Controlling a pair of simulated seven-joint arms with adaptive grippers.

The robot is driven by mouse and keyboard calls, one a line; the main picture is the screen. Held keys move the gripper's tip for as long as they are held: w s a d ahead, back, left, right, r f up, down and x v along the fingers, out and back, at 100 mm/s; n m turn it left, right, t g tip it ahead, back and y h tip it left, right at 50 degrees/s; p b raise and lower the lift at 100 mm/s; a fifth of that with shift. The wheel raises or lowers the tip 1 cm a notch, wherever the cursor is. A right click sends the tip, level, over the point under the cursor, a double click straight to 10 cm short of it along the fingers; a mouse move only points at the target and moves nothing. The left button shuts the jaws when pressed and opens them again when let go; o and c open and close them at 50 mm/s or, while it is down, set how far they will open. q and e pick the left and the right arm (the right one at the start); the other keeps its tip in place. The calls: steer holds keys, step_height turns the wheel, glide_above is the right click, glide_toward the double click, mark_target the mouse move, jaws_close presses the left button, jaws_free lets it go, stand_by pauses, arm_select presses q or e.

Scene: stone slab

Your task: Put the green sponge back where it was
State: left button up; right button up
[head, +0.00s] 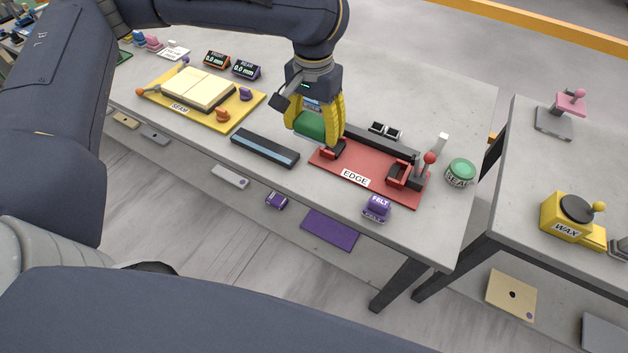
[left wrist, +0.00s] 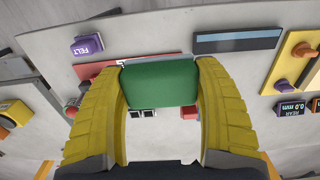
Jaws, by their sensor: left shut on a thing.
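The green sponge (head: 309,125) is held between the yellow fingers of my left gripper (head: 318,122), above the slab near the left end of the red EDGE fixture (head: 372,181). In the left wrist view the sponge (left wrist: 160,83) spans the gap between both fingers, and the gripper (left wrist: 160,88) is shut on it. The sponge hides part of the red fixture (left wrist: 120,62) behind it. In the head view the fingers cover part of the sponge. My right gripper is in neither view.
A dark bar with a blue strip (head: 264,149) lies left of the fixture. A purple FELT block (head: 377,208) and a green-lidded SEAL tin (head: 460,172) stand near the slab's right end. The yellow SEAM fixture (head: 215,119) is at left. The WAX pot (head: 573,217) stands on another table.

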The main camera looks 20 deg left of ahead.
mark_target(314, 185)
arm_select(q)
step_height(314, 185, down, 19)
stand_by(0.8)
steer(key=shift+f, duration=0.1)
steer(key=o, duration=1.3)
step_height(314, 185, up, 12)
steer(key=shift+r, duration=0.15)
stand_by(0.3)
